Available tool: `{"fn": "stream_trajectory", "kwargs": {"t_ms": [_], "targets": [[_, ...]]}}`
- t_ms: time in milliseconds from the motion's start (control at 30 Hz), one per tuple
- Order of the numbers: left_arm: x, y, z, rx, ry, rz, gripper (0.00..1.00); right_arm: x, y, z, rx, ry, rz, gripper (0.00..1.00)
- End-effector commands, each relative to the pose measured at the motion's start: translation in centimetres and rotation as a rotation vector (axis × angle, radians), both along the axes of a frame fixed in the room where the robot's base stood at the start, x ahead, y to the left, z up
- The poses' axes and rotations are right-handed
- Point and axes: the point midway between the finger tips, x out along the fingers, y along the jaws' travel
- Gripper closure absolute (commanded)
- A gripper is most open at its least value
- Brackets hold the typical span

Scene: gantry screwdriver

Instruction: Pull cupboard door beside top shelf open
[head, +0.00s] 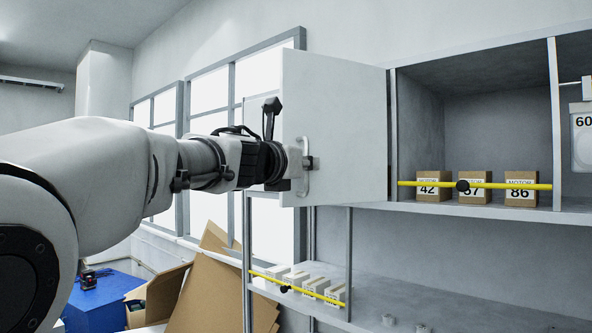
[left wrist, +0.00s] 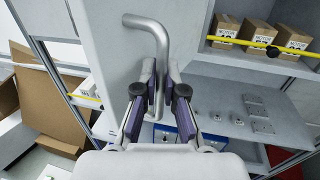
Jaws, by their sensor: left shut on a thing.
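The grey cupboard door (head: 340,125) is beside the top shelf (head: 470,207) and stands swung partly out, its free left edge nearer to me than its right edge. It also shows in the left wrist view (left wrist: 108,60). Its metal bar handle (head: 304,182) is upright near the free edge; in the left wrist view the bent handle (left wrist: 150,23) runs down between my fingers. My left gripper (left wrist: 161,78) is shut on this handle. In the head view the left gripper (head: 290,165) partly hides the handle. My right gripper is not in view.
Numbered cardboard boxes (head: 475,187) stand on the top shelf behind a yellow bar (head: 525,186). A lower shelf with white boxes has another yellow bar (head: 310,292). Leaning cardboard (head: 208,290) and a blue box (head: 100,302) are at lower left.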

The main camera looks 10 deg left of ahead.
Motion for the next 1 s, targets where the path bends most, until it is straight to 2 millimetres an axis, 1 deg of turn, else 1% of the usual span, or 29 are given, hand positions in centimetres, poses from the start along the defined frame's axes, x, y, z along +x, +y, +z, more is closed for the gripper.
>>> {"fn": "stream_trajectory", "kwargs": {"t_ms": [33, 100, 300, 767, 800, 867, 900, 1000], "targets": [[-0.5, -0.6, -0.1, 0.006, -0.001, 0.024, 1.0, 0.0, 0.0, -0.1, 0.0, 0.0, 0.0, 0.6], [-1.1, -1.1, 0.0, 0.005, -0.003, 0.057, 1.0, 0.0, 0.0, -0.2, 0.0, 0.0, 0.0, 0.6], [-1.9, -2.0, 0.1, 0.002, -0.002, 0.115, 1.0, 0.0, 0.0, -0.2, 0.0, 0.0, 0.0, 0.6], [-2.1, -2.3, 0.1, 0.0, -0.001, 0.132, 1.0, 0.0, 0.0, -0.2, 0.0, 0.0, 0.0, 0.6], [-2.1, -2.3, 0.1, 0.0, -0.001, 0.132, 0.88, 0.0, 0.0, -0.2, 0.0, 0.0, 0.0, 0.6], [-2.1, -2.3, 0.1, 0.0, -0.001, 0.131, 0.67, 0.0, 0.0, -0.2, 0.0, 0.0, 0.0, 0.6], [-2.1, -2.3, 0.1, 0.0, -0.001, 0.131, 0.65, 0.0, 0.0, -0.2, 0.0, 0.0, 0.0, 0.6], [-2.1, -2.3, 0.0, -0.001, 0.0, 0.131, 0.65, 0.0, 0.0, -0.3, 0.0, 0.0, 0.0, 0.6]]}}
